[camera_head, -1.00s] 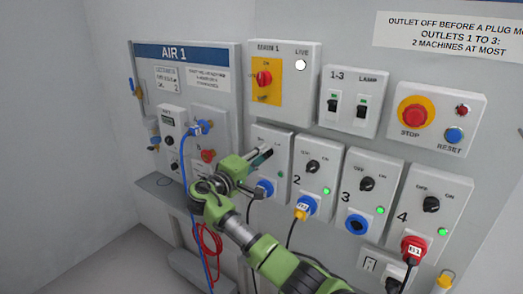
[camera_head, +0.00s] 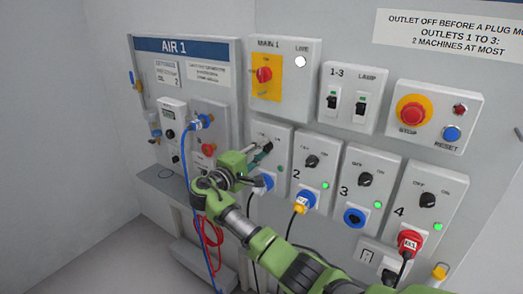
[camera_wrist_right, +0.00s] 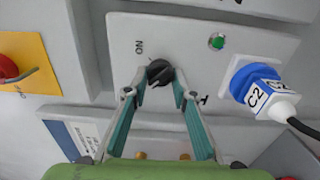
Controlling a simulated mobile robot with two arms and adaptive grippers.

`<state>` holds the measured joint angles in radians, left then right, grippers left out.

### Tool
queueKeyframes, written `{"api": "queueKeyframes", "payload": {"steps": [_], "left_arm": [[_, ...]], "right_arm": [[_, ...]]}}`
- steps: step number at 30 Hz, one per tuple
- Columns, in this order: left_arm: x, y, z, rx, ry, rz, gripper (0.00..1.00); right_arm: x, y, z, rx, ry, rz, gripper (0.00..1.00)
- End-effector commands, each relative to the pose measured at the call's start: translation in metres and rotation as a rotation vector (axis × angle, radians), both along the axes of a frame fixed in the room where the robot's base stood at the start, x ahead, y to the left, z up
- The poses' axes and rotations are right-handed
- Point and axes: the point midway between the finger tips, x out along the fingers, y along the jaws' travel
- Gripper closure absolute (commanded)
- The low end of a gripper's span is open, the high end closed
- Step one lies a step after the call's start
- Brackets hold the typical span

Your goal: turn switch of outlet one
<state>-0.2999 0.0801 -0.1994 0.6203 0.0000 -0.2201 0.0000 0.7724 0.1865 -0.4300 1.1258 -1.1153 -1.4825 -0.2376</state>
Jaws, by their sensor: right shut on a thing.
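The outlet one box (camera_head: 284,151) is the first of the row of grey outlet boxes, partly hidden behind my right arm. My right gripper (camera_head: 264,149) is at its upper part. In the right wrist view, the black switch knob (camera_wrist_right: 159,72) sits between the fingertips of my right gripper (camera_wrist_right: 163,82), which is shut on it. The ON label (camera_wrist_right: 140,47) is beside the knob; the other label is mostly hidden by a finger. My left gripper is not in view.
Outlets two (camera_head: 311,175), three (camera_head: 360,195) and four (camera_head: 424,210) stand to the right. The main switch box (camera_head: 297,85) is above. The AIR 1 panel (camera_head: 190,72) with blue and red hoses is at the left.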

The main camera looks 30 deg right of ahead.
Motion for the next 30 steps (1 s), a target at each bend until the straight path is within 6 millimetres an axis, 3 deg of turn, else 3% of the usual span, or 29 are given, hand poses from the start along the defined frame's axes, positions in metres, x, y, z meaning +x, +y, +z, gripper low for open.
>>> {"api": "queueKeyframes", "payload": {"steps": [2, 3, 4, 17, 30], "left_arm": [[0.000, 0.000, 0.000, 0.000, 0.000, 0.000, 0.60], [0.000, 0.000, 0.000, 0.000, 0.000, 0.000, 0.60], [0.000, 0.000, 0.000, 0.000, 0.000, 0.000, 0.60], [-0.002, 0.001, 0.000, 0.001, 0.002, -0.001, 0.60], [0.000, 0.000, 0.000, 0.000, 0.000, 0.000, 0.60]], "right_arm": [[0.000, 0.000, -0.001, 0.000, 0.003, 0.001, 0.97], [0.000, 0.000, -0.001, 0.000, 0.003, 0.001, 0.66], [0.000, 0.000, -0.001, 0.000, 0.002, 0.001, 0.59], [-0.002, 0.006, -0.001, 0.001, 0.000, 0.002, 0.59], [-0.034, 0.085, -0.001, 0.003, 0.001, 0.004, 0.59]]}}
